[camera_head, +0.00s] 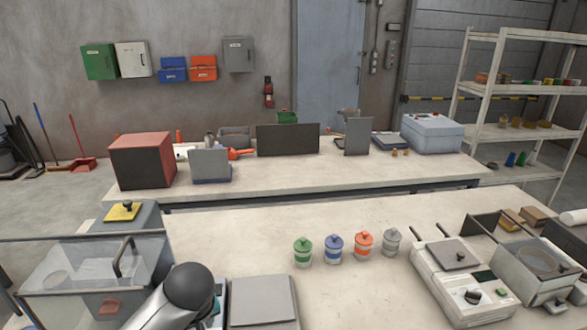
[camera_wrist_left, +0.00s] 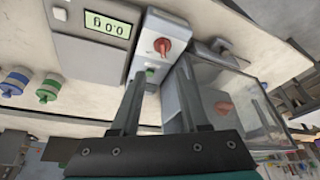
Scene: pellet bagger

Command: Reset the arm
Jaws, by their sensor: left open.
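My left gripper (camera_wrist_left: 159,75) shows in the left wrist view with its two fingers spread apart and nothing between them. Beyond the fingers is a grey control box (camera_wrist_left: 160,25) with a red knob and a green button. I cannot tell whether a finger touches it. In the head view a part of my left arm (camera_head: 188,288), with a dark rounded end, comes in at the bottom left. It hides part of the bench, and the left fingers are not visible there. My right arm and gripper are in neither view.
A clear-walled machine (camera_head: 75,275) stands at the front left; its clear wall (camera_wrist_left: 235,75) is right of my fingers. A scale with a lit display (camera_wrist_left: 92,40) is at upper left. Several lidded jars (camera_head: 333,250) stand mid-bench. A sealer-like device (camera_head: 440,260) is at right.

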